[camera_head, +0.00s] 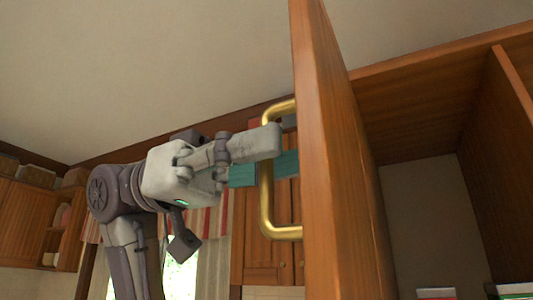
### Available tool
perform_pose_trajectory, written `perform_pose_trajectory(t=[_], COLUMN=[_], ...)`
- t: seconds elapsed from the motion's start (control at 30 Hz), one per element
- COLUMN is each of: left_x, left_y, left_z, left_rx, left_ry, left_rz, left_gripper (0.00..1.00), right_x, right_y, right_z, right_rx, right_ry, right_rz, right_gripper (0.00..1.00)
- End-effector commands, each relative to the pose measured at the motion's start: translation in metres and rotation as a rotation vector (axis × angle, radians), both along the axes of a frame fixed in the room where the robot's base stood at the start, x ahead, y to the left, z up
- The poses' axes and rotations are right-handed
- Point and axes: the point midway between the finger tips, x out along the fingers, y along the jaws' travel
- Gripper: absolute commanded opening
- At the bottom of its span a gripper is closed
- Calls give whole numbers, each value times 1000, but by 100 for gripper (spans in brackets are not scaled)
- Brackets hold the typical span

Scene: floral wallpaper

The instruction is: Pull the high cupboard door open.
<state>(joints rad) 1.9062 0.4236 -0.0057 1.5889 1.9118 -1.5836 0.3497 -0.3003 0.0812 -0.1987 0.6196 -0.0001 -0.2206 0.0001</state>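The high cupboard door (338,180) is wooden and stands swung out, seen nearly edge-on, with the cupboard's interior (420,210) exposed to its right. A brass bar handle (267,205) is on the door's left face. My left gripper (262,158) is at the upper part of this handle. Its grey near finger crosses in front of the bar, and teal pad surface shows behind it on both sides. The handle lies between the fingers, which look spread apart; any contact is hidden. My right gripper is not in view.
Another wooden cupboard (258,250) hangs behind the handle. More cupboards (25,220) are at the far left. A curtained window (180,280) is at the back. Several items, including a red and white one (436,294), show low in the open cupboard.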

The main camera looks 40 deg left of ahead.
Motion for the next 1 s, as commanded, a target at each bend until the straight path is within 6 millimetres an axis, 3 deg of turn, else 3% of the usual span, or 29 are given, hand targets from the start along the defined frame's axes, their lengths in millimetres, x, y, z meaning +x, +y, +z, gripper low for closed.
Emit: perform_pose_trajectory(t=[0.33,0.8,1.0], left_x=[0,-9,-10], left_y=[9,100,117], left_z=[-1,-1,-1], left_rx=[2,-1,1], left_ry=[1,0,0], left_rz=[2,1,0], left_gripper=[38,38,38], right_x=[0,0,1], right_y=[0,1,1], right_z=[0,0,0], right_rx=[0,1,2], right_ry=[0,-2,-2], right_rz=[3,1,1], right_gripper=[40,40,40])
